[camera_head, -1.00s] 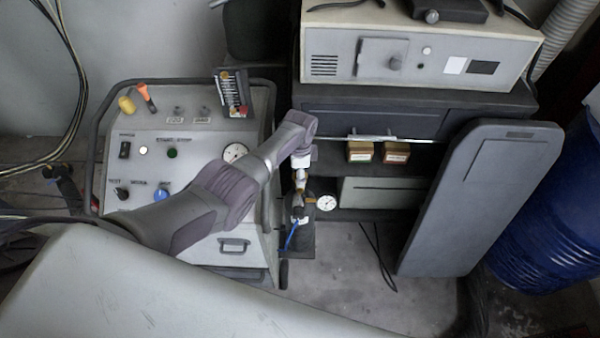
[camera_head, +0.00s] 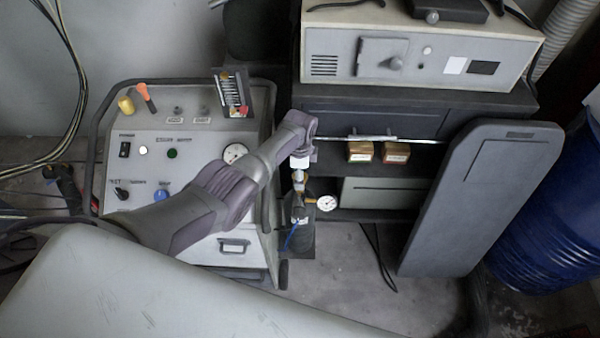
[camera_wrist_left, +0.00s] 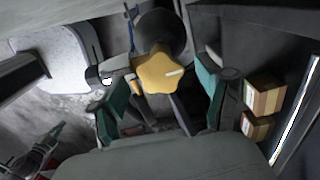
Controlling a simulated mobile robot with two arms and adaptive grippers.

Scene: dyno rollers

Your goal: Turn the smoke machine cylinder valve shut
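The smoke machine cylinder valve has a yellow star-shaped knob (camera_wrist_left: 158,76) with a pale mark, seen in the left wrist view. The dark cylinder (camera_wrist_left: 165,32) shows behind it. My left gripper (camera_wrist_left: 162,98) is open, with one teal-padded finger on each side of the knob. Gaps show between pads and knob, and I cannot make out contact. In the head view my left wrist (camera_head: 297,130) is above the valve and hides the knob. The valve's round white gauge (camera_head: 326,203) sticks out to the right. My right gripper is not recognisable in either view.
The smoke machine cart (camera_head: 205,140) stands left of the cylinder. A shelf unit (camera_head: 450,120) with two small boxes (camera_head: 396,152) is behind and right. A dark panel (camera_head: 485,200) leans in front of a blue drum (camera_head: 555,225). A blue hose (camera_head: 291,238) hangs beside the cylinder.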

